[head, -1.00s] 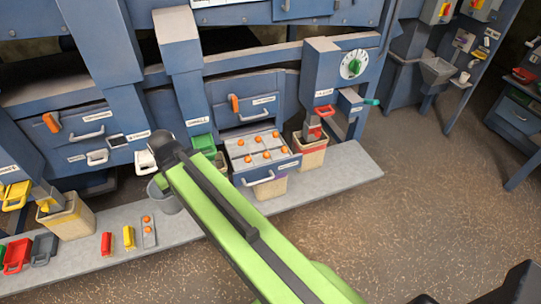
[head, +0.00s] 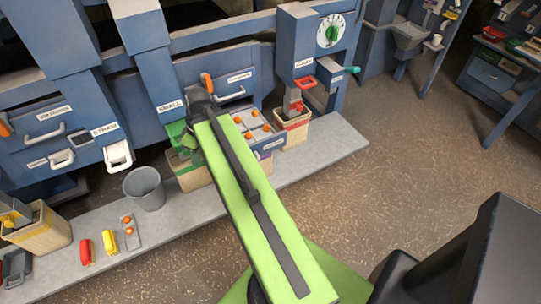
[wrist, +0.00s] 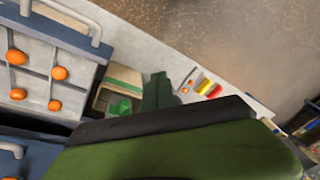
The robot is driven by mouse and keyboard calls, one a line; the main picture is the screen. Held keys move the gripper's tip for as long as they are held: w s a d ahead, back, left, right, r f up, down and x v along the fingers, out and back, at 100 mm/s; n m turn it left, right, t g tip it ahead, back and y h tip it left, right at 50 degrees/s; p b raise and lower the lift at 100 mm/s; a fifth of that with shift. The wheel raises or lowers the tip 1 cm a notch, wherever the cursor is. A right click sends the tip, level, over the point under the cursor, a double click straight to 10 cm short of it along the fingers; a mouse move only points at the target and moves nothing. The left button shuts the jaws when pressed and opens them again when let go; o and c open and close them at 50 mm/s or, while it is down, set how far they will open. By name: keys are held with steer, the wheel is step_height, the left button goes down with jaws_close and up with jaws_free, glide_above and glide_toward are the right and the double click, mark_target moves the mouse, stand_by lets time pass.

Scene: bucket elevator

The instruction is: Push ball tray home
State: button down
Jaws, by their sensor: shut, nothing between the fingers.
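The ball tray (head: 273,141) is a blue-fronted drawer with a pale divided top and several orange balls. It stands out from the cabinet, partly hidden behind my arm in the head view. The wrist view shows the tray (wrist: 38,48) at the left, with its grey handle (wrist: 96,33). My gripper (wrist: 158,92) shows as dark green fingers to the right of the tray, shut and empty, apart from the handle in that view. In the head view my arm's dark wrist hides most of the gripper, at the tray's left side.
A grey bucket (head: 144,188) and red and yellow pieces lie on the ledge to the left. Another bin (head: 292,130) stands right of the tray. The floor to the right is open.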

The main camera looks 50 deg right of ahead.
steer(key=s+d+f+n+t+b, duration=0.25)
steer(key=s+d, duration=0.35)
steer(key=d, duration=0.4)
steer(key=s+d+f+n+t+b, duration=0.1)
steer(key=s+d+f+n+b, duration=0.15)
steer(key=s+d, duration=0.55)
steer(key=s+d+f+n+t+b, duration=0.1)
steer(key=s+d+n+t+b, duration=0.25)
steer(key=d, duration=0.75)
steer(key=g+b, duration=0.1)
steer(key=b, duration=0.7)
glide_toward(263, 154)
steer(key=x, duration=0.4)
steer(key=shift+w+a+m, duration=0.1)
steer(key=shift+w+m, duration=0.05)
steer(key=shift+m, duration=0.1)
